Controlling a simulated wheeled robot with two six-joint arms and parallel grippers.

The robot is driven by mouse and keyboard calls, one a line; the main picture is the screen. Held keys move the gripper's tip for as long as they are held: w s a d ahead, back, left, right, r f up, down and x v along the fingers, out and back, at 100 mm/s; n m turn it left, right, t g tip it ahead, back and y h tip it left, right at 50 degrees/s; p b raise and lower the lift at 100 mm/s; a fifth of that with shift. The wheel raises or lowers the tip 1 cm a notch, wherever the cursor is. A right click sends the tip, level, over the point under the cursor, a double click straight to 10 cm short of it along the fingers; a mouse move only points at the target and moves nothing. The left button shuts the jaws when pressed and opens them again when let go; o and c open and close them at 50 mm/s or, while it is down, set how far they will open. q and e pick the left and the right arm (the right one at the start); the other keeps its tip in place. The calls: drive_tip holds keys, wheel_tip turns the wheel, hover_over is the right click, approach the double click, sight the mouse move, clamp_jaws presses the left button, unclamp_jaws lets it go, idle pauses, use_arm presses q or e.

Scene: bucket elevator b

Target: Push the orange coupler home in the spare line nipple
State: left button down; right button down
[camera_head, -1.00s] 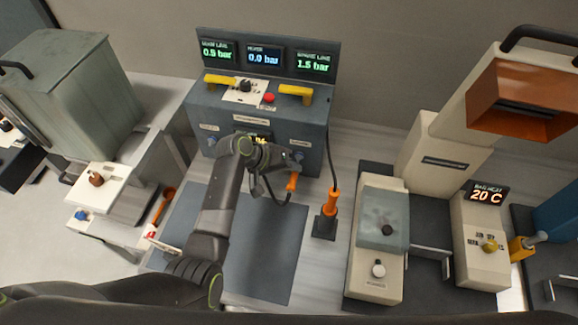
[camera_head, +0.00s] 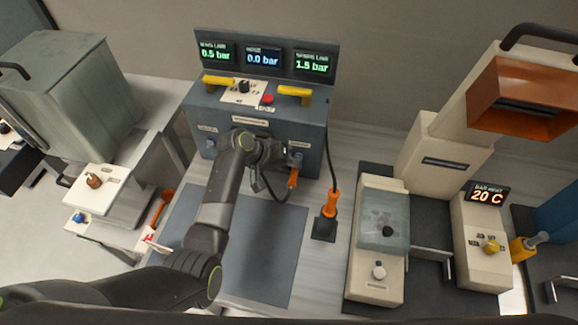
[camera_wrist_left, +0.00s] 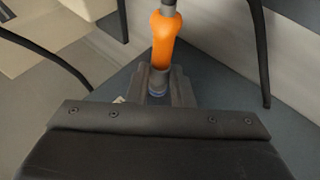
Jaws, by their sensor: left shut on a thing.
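The orange coupler (camera_head: 293,179) is in front of the right side of the blue-grey panel box, with its dark hose looping below it. In the left wrist view the orange coupler (camera_wrist_left: 166,42) has a grey collar between my jaws. My left gripper (camera_wrist_left: 157,90) is shut on it; in the head view my wrist hides most of the jaws. The blue spare line nipple (camera_head: 297,157) is on the box front, right at the coupler's upper end. I cannot tell how far the coupler sits on it. My right gripper is not in view.
The box (camera_head: 315,120) has two yellow handles, a red button (camera_head: 267,99) and displays reading 0.5, 0.0 and 1.5 bar. A second orange grip (camera_head: 331,203) stands in a dark holder at right. The dark mat (camera_head: 262,250) is clear.

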use_arm(q)
drive_tip(key=shift+w+d+b, duration=0.15)
drive_tip(key=shift+w+b, duration=0.15)
drive_tip(key=shift+w, duration=0.4)
drive_tip(key=c, duration=1.2)
unclamp_jaws()
drive_tip(key=shift+s, duration=0.1)
drive_tip(key=b+v, duration=0.2)
drive_tip(key=v, duration=1.5)
drive_tip(key=shift+r, duration=0.3)
